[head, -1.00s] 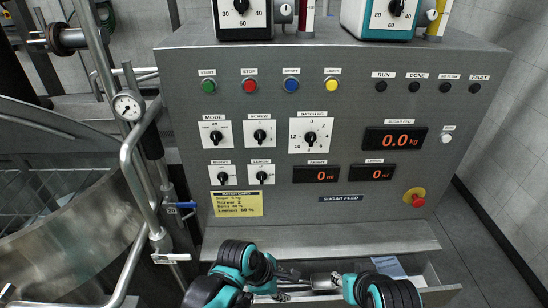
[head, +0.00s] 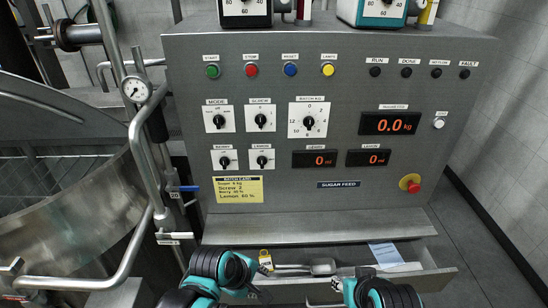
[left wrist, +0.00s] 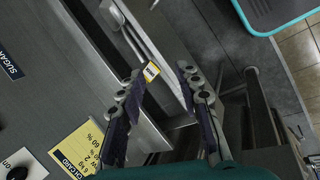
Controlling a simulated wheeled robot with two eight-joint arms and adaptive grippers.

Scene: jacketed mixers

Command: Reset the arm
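My left arm comes in at the bottom of the head view, and its gripper (head: 258,286) is over the left end of the open drawer (head: 440,284), partly hidden by the arm. In the left wrist view the gripper (left wrist: 160,78) has its two dark fingers spread apart with nothing held between them. A yellow tag (left wrist: 151,71) shows beyond the fingers; it also shows in the drawer in the head view (head: 265,260). My right arm is at the bottom right of the drawer; its gripper (head: 322,303) is too cropped to read.
The grey control panel (head: 270,120) carries buttons, knobs, displays and a red emergency stop (head: 414,186). A yellow batch card (head: 238,190) is on its lower left. A metal scoop (head: 318,267) and pale paper (head: 386,254) lie in the drawer. Pipes (head: 145,180) stand at left.

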